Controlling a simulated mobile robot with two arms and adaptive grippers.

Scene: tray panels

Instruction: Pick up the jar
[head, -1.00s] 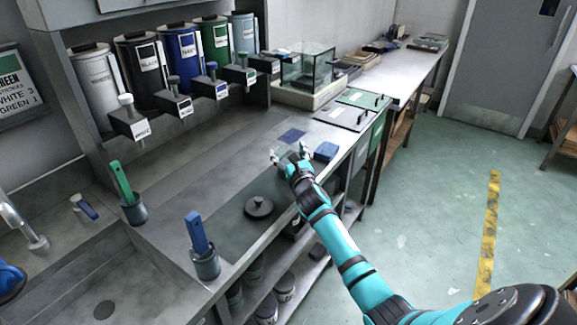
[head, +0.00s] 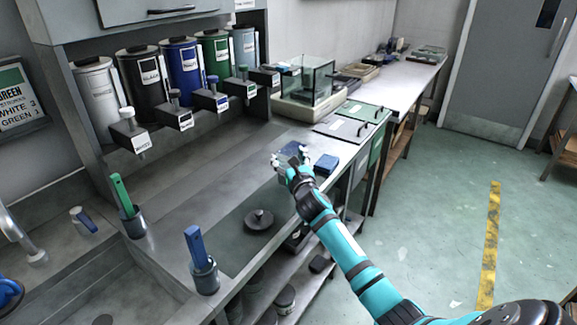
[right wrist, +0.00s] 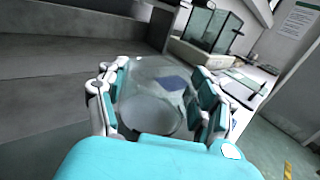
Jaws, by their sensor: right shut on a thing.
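The jar (right wrist: 152,112) is clear glass with a round base. In the right wrist view it stands between the two fingers of my right gripper (right wrist: 158,100), which is shut on it. In the head view my right gripper (head: 290,159) is over the counter's front part, beside a dark blue pad. The glass is hard to make out there, so I cannot tell whether its base touches the counter. My left gripper is not in view.
A black lid (head: 259,220) lies on the counter (head: 185,205). A blue block (head: 326,164) is right of the gripper. Cups with a blue tool (head: 196,247) and a green tool (head: 121,194) stand at left. Labelled dispensers (head: 184,68) and a glass tank (head: 310,77) are behind.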

